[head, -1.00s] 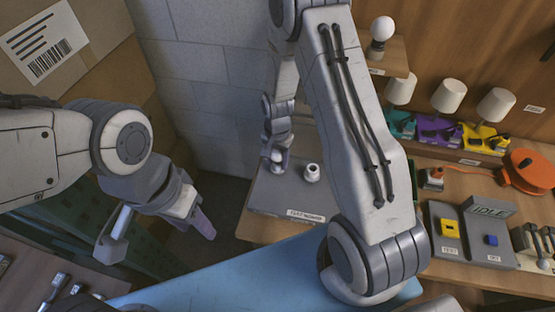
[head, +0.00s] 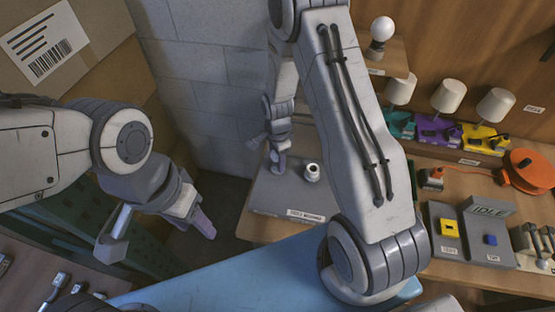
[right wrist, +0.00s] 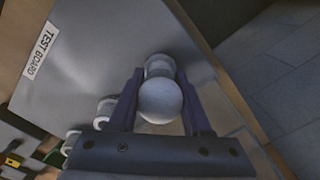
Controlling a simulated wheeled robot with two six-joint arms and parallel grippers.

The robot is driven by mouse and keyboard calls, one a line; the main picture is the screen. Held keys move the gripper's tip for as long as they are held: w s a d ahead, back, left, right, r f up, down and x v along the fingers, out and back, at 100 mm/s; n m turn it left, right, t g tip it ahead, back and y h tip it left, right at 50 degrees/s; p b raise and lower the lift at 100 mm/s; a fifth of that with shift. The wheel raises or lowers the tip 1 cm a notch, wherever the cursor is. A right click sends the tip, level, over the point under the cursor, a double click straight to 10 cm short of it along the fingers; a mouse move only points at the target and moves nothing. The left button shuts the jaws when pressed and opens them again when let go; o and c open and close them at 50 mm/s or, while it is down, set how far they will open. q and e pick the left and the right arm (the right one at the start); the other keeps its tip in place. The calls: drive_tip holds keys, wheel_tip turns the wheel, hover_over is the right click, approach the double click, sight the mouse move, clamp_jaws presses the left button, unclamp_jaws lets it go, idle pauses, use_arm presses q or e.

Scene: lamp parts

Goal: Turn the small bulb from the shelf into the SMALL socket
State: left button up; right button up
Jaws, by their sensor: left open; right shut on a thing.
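The small bulb (right wrist: 160,101) is a white globe between the two purple fingers of my right gripper (right wrist: 158,112), which is shut on it. A pale cylindrical part (right wrist: 158,66) shows directly behind the globe; I cannot tell how far the bulb is seated in it. In the head view my right gripper (head: 278,165) is low over the grey test board (head: 262,200), fingers down, and hides the bulb. A white socket (head: 312,172) stands to its right, also seen in the right wrist view (right wrist: 105,110). My left gripper (head: 202,222) is open and empty, away from the board.
Another white bulb (head: 382,28) stands on the upper shelf. Several lamps with white shades, such as the purple-based one (head: 449,96), line the back. An orange cable reel (head: 532,170) and a grey IDLE fixture (head: 488,208) are at right. A cardboard box (head: 55,45) is at left.

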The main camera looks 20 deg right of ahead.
drive_tip(key=shift+s+f, duration=0.1)
drive_tip(key=m, duration=0.3)
drive_tip(key=shift+m, duration=0.4)
drive_tip(key=m, duration=0.3)
drive_tip(key=shift+m, duration=0.6)
drive_tip(key=m, duration=0.4)
drive_tip(key=shift+f, duration=0.1)
drive_tip(key=shift+m, duration=0.8)
drive_tip(key=shift+m, duration=1.5)
